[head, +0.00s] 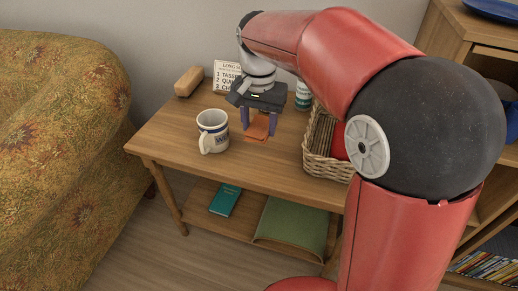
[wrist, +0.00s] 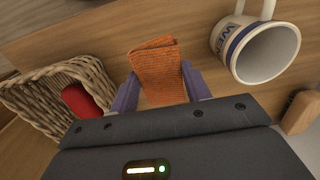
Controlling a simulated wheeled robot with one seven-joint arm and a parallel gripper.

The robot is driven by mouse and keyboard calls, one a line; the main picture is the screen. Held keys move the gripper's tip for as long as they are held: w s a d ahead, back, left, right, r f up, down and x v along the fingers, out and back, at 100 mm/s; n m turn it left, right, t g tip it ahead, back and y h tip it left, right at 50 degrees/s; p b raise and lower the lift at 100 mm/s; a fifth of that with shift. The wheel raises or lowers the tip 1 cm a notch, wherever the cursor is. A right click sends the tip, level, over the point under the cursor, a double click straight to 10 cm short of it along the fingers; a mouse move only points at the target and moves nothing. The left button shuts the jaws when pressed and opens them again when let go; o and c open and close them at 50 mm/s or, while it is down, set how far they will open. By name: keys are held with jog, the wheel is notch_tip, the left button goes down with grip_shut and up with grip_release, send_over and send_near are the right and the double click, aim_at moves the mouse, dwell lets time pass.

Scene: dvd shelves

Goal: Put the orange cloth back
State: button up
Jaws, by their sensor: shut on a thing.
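The orange cloth (head: 258,128) is a small folded piece at the tabletop, between the mug and the basket. It also shows in the wrist view (wrist: 157,66) between my two purple fingers. My gripper (head: 258,125) points down and is shut on the orange cloth. The cloth's lower edge is at or just above the wood; I cannot tell if it touches.
A white mug (head: 212,130) stands close on the left. A wicker basket (head: 322,163) with a red thing (wrist: 80,101) inside is on the right. The table front (head: 260,171) is clear.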

aim_at(259, 156)
notch_tip(259, 156, down, 8)
jog(key=shift+r+b, duration=0.1)
jog(key=shift+b, duration=0.3)
jog(key=o, duration=0.9)
jog(key=shift+o, duration=0.2)
